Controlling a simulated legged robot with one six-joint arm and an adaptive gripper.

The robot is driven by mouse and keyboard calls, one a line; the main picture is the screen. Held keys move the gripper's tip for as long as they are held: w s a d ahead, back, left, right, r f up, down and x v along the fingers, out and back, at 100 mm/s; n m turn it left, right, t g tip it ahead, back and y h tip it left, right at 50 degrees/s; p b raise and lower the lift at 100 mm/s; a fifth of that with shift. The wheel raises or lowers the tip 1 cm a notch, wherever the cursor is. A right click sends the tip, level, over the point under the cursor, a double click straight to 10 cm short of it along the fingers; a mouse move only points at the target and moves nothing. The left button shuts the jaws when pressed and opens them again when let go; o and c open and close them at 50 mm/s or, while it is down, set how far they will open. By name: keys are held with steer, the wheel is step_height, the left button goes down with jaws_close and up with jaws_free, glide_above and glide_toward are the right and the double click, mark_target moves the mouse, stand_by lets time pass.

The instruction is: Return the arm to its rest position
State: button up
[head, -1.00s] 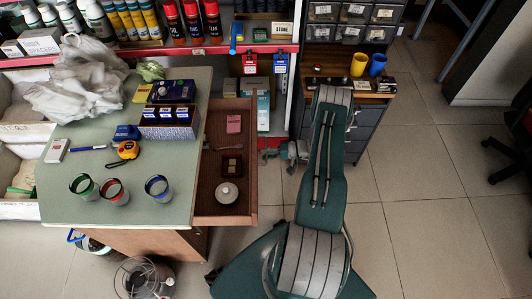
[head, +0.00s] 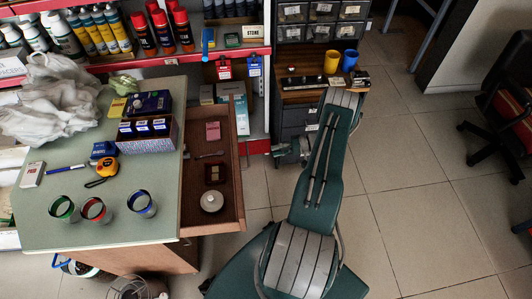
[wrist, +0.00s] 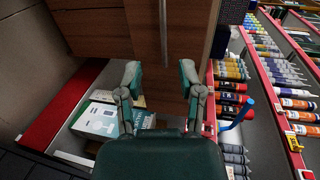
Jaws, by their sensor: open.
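My gripper shows partly beside the arm, to the right of the open drawer (head: 232,222). In the wrist view my gripper (wrist: 160,77) has its two green fingers spread apart with nothing between them. A brown wooden surface (wrist: 160,40) lies beyond the fingertips. Much of the forearm is hidden behind the upper link.
The table (head: 160,225) at left bears three cups, a tape measure and boxes. A small cabinet (head: 295,97) with yellow and blue mugs stands ahead, near bottle shelves. An office chair (head: 505,125) is at right. Tiled floor (head: 410,190) between them is clear.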

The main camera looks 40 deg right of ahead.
steer(key=shift+s+d, duration=0.2)
stand_by(0.4)
